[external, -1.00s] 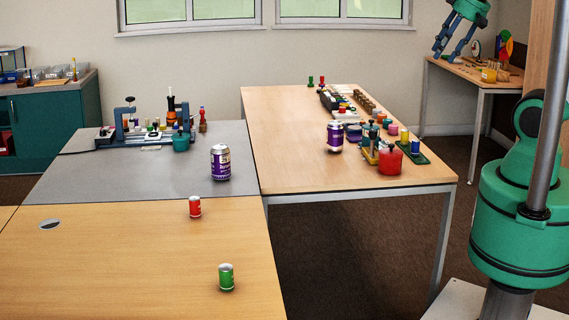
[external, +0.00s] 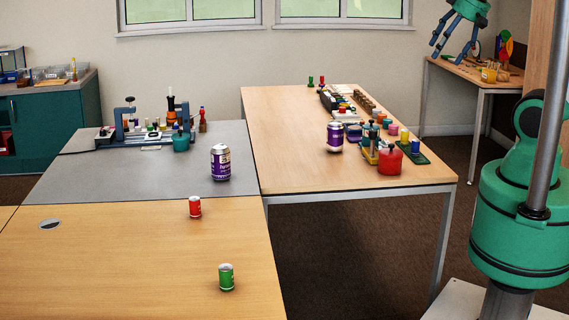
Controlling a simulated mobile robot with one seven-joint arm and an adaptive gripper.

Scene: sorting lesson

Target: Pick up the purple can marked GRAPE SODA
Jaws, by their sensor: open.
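Two purple cans with white bands are in the external view. One purple can (external: 220,163) stands upright on the grey tabletop, near its right edge. The other purple can (external: 334,137) stands upright on the wooden table to the right. The print on both is too small to read, so I cannot tell which says GRAPE SODA. My gripper (external: 451,50) is at the top right, raised, with its fingers apart and pointing down. It is empty and well away from both cans.
A red can (external: 195,207) and a green can (external: 226,277) stand on the near wooden table. A red pot (external: 389,162) and several small items crowd the right wooden table beside the purple can there. A blue-grey frame (external: 122,128) with small items stands behind the can on the grey table.

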